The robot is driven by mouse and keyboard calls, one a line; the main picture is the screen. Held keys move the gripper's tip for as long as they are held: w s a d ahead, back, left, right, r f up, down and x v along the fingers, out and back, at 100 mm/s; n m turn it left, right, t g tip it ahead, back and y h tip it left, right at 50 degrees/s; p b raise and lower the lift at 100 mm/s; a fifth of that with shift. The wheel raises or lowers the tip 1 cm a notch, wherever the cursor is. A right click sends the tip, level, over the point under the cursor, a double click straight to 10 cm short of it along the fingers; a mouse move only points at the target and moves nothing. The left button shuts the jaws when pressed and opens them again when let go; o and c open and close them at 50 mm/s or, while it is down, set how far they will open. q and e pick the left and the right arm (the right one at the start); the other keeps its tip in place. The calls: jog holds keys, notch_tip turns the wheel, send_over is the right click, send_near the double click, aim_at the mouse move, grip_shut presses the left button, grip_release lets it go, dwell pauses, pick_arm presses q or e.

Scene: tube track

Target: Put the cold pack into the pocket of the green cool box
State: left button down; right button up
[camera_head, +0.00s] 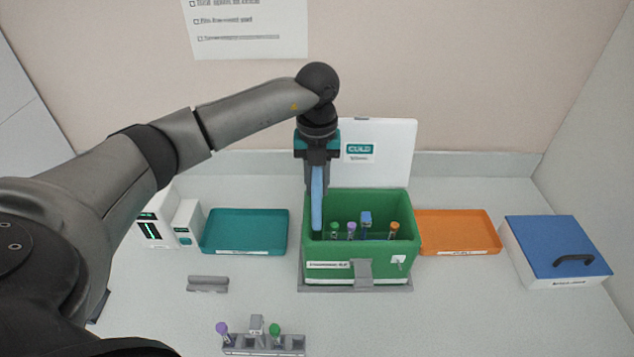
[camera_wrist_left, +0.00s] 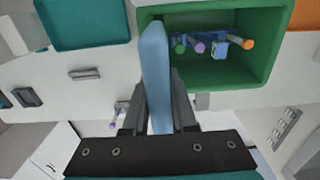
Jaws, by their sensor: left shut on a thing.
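The cold pack (camera_head: 317,208) is a light blue, flat, upright slab. My left gripper (camera_head: 317,172) is shut on its upper part, above the left end of the green cool box (camera_head: 330,270). The pack's lower end shows inside the box's opening, close to the left wall; I cannot tell how deep it reaches, and the pocket itself is not clearly visible. In the left wrist view the pack (camera_wrist_left: 155,60) extends from between the fingers over the left part of the open box (camera_wrist_left: 282,40). My right gripper is not in view.
Several capped tubes (camera_head: 351,231) stand in the box, right of the pack. The white lid (camera_head: 385,150) stands open behind. A teal tray (camera_head: 245,230) and orange tray (camera_head: 458,230) flank the box. A tube rack (camera_head: 262,345) stands in front; a blue-lidded box (camera_head: 555,245) is far right.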

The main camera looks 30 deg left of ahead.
pick_arm(q)
jog(key=shift+f+b, duration=0.45)
jog(key=shift+f, duration=0.15)
jog(key=shift+f+b, duration=1.25)
jog(key=shift+f, duration=0.45)
jog(key=shift+f, duration=0.35)
